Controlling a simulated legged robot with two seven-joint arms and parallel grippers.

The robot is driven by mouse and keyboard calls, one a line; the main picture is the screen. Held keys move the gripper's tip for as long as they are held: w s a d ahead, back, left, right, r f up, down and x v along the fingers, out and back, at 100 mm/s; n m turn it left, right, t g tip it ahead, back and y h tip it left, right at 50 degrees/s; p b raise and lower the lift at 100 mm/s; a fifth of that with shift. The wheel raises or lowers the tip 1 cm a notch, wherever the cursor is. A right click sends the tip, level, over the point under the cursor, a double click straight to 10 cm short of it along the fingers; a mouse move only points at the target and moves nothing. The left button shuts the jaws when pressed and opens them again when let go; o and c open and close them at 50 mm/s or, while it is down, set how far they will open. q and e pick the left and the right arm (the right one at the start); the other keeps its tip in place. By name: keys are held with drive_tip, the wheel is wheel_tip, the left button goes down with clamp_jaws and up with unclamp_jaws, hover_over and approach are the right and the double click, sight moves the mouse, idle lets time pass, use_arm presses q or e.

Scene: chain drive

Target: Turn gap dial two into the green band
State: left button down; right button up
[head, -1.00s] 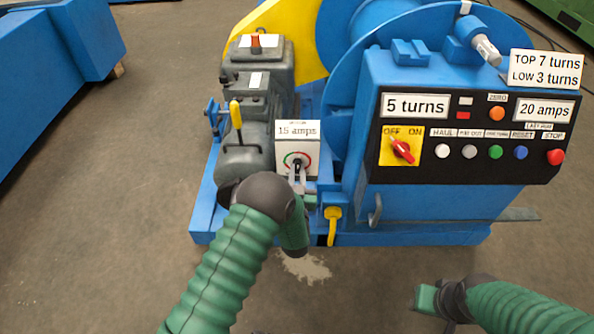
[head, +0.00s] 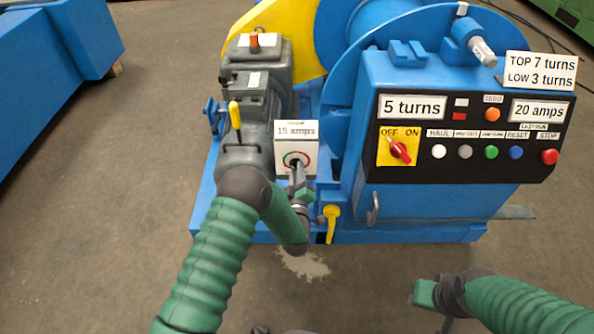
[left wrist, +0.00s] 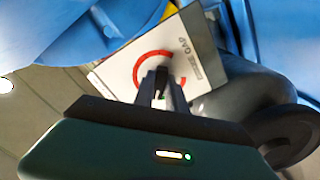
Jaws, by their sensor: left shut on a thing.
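The gap dial (head: 291,157) is a small round dial with a red and green ring on the front of a white box (head: 282,142); the sign above it reads 15 amps. My left gripper (head: 298,171) is at the dial, shut on its knob. In the left wrist view the fingers (left wrist: 153,86) reach the middle of the red ring (left wrist: 140,62), on a plate with lettering that seems to end in "GAP". The fingers hide the knob and much of the ring, so I cannot read the pointer. My right gripper (head: 424,294) is low at the right, away from the machine.
The blue control cabinet (head: 420,215) stands right of the dial, with a red switch (head: 400,151) and several buttons. A yellow-handled lever (head: 235,115) is on the grey gear unit at left. A yellow hook-like handle (head: 331,222) hangs just right of my left gripper.

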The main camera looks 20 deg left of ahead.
use_arm(q)
drive_tip(key=shift+s+d+f+n, duration=0.15)
drive_tip(key=shift+f+n, duration=0.2)
drive_tip(key=shift+n, duration=0.75)
drive_tip(key=c, duration=1.4)
unclamp_jaws()
drive_tip(key=shift+o, duration=0.2)
drive_tip(key=shift+r, duration=0.2)
drive_tip(key=p+v, duration=0.5)
drive_tip(key=v, duration=1.1)
drive_tip(key=shift+s+p, duration=0.25)
drive_tip(key=shift+p, duration=0.15)
